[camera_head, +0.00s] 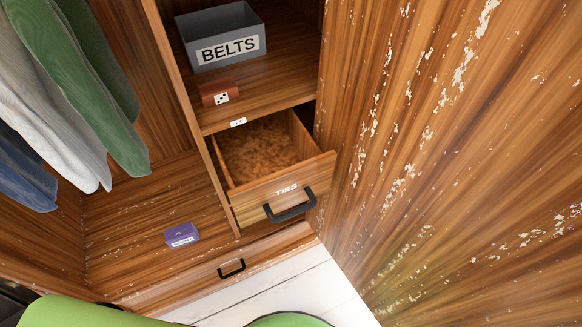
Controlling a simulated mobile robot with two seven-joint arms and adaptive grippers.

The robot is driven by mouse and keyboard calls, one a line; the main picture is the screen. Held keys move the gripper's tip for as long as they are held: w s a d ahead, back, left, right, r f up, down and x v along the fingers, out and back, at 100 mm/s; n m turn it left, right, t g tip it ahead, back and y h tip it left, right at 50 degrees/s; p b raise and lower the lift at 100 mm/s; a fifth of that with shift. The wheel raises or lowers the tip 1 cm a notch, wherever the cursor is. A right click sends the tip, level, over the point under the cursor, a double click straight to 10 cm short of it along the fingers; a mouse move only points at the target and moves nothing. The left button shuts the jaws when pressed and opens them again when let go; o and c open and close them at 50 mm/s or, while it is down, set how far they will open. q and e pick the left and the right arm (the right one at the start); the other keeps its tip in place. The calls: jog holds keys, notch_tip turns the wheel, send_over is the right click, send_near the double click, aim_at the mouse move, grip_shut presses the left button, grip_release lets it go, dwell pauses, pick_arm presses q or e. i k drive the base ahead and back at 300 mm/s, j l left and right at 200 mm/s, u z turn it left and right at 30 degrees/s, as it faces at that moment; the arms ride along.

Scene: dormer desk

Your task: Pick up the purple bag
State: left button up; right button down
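A small purple bag (181,236), box-like in shape with a white label on its front, lies on the wooden wardrobe floor at the lower left of the middle. The label's print is too small to read. Neither of my grippers can be made out. Only green parts of my own body show along the bottom edge, below the purple bag and apart from it.
A grey BELTS box (221,36) and a red-brown box (219,93) sit on the shelf above. Clothes (75,75) hang at left. A shut lower drawer (231,267) is in front.

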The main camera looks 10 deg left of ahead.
aim_at(187, 234)
jog(key=u, duration=1.55)
